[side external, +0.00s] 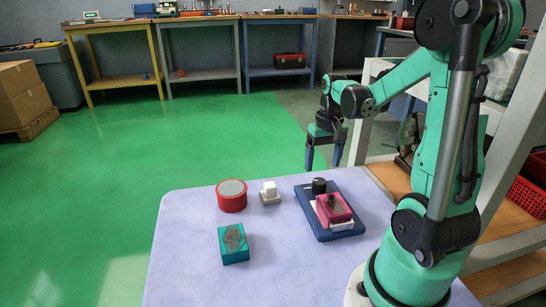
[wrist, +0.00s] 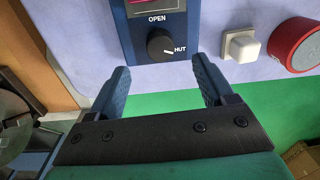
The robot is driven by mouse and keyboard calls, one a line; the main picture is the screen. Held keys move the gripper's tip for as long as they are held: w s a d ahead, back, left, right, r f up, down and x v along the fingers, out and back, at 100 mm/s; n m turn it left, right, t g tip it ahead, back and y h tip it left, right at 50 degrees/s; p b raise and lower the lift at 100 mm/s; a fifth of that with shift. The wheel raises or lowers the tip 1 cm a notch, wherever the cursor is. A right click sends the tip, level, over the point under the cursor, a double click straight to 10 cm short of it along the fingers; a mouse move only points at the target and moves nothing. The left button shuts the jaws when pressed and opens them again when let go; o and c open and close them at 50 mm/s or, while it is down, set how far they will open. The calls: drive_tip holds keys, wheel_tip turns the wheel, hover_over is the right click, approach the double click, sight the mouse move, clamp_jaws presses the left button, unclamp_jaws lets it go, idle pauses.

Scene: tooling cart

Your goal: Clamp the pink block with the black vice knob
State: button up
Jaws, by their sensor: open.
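The vice is a dark blue plate (side external: 303,203) at the right of the table in the side view. Its black knob (side external: 319,186) stands at the far end of the plate, and the pink block (side external: 335,207) sits on the vice in front of it. In the wrist view the knob (wrist: 160,46) lies between "OPEN" and "HUT" lettering, with a pale pointer line toward its lower right. Only a sliver of pink shows at the top edge there. My gripper (side external: 324,163) is open and empty, above and beyond the table's far edge. Its blue fingers (wrist: 160,75) flank the knob's position in the wrist view, apart from it.
A red cylinder with a grey top (side external: 231,195), a white block-like switch (side external: 270,192) and a teal block (side external: 234,244) stand left of the vice on the pale table (side external: 185,270). A shelf frame (side external: 510,110) rises at the right. The table's front left is clear.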

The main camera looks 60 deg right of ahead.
sight(320, 180)
drive_tip(key=shift+n, duration=0.7)
drive_tip(key=shift+w+f, duration=0.1)
drive_tip(key=shift+f, duration=2.7)
